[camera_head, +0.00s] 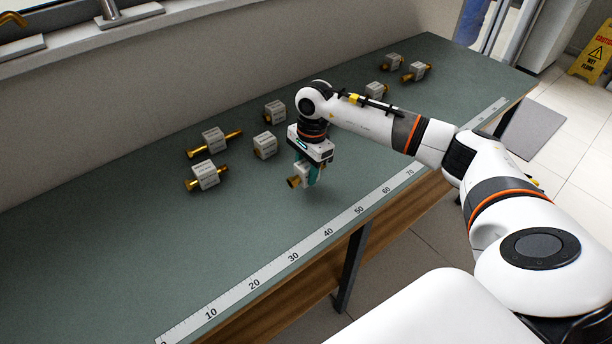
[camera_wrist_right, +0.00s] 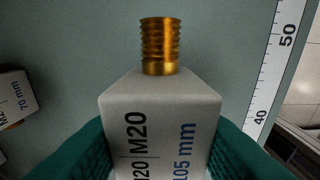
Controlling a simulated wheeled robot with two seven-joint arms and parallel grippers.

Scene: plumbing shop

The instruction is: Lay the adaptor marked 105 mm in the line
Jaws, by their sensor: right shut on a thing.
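My right gripper (camera_head: 307,176) is shut on the adaptor marked 105 mm, a pale grey block with brass threaded ends; one brass end (camera_head: 293,181) sticks out to the left. In the right wrist view the block (camera_wrist_right: 160,115) fills the lower middle between the teal fingers, with "M20" and "105 mm" readable and a brass thread (camera_wrist_right: 160,45) pointing up. I cannot tell whether it touches the bench. The bench surface around it is bare. My left gripper is not in view.
Other block adaptors lie on the green bench (camera_head: 120,250): a pair at left (camera_head: 208,175) (camera_head: 213,140), two more (camera_head: 264,146) (camera_head: 275,112) behind my gripper, several at far right (camera_head: 416,71). A ruler strip (camera_head: 293,257) runs along the front edge; open bench lies between.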

